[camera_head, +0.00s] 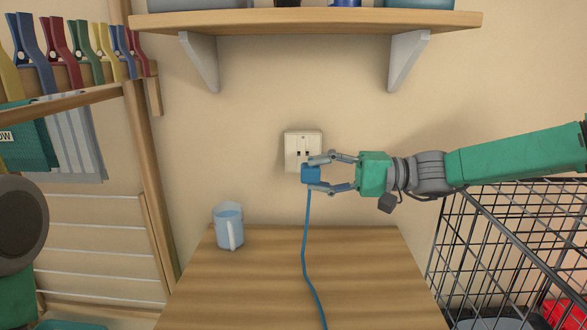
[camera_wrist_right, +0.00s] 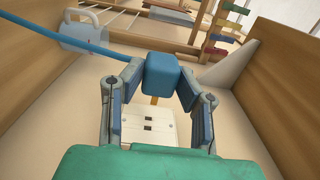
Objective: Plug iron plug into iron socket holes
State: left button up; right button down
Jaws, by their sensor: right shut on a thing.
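The iron plug (camera_head: 311,174) is a small blue block with a blue cord (camera_head: 305,240) hanging down over the table. My right gripper (camera_head: 313,173) is shut on it, one finger above and one below. The white iron socket (camera_head: 294,146) with dark holes is on the wall, and the plug overlaps its lower right part in the head view. In the right wrist view the plug (camera_wrist_right: 161,74) is between the fingers, a brass-coloured prong shows at it, and the socket (camera_wrist_right: 150,126) is apart from the plug's body. My left gripper is not in view; the iron is not seen.
A wooden table (camera_head: 270,285) is below the socket, with a pale blue mug (camera_head: 228,228) at its left. A wooden shelf (camera_head: 300,22) on white brackets is above. A black wire basket (camera_head: 500,250) stands at right, a rack with clothes pegs (camera_head: 70,75) at left.

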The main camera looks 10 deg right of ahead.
jog(key=shift+a+r, duration=0.1)
jog(key=shift+a, duration=1.25)
jog(key=shift+b, duration=0.4)
jog(key=w+d, duration=0.3)
jog(key=shift+w, duration=0.1)
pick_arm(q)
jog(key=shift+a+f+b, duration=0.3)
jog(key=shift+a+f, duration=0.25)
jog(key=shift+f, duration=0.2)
pick_arm(e)
jog(key=shift+w+a+r, duration=0.1)
jog(key=shift+w+a, duration=0.35)
jog(key=shift+w, duration=0.2)
jog(key=shift+w+a+r, duration=0.1)
jog(key=shift+w+a, duration=0.3)
jog(key=shift+w, duration=0.2)
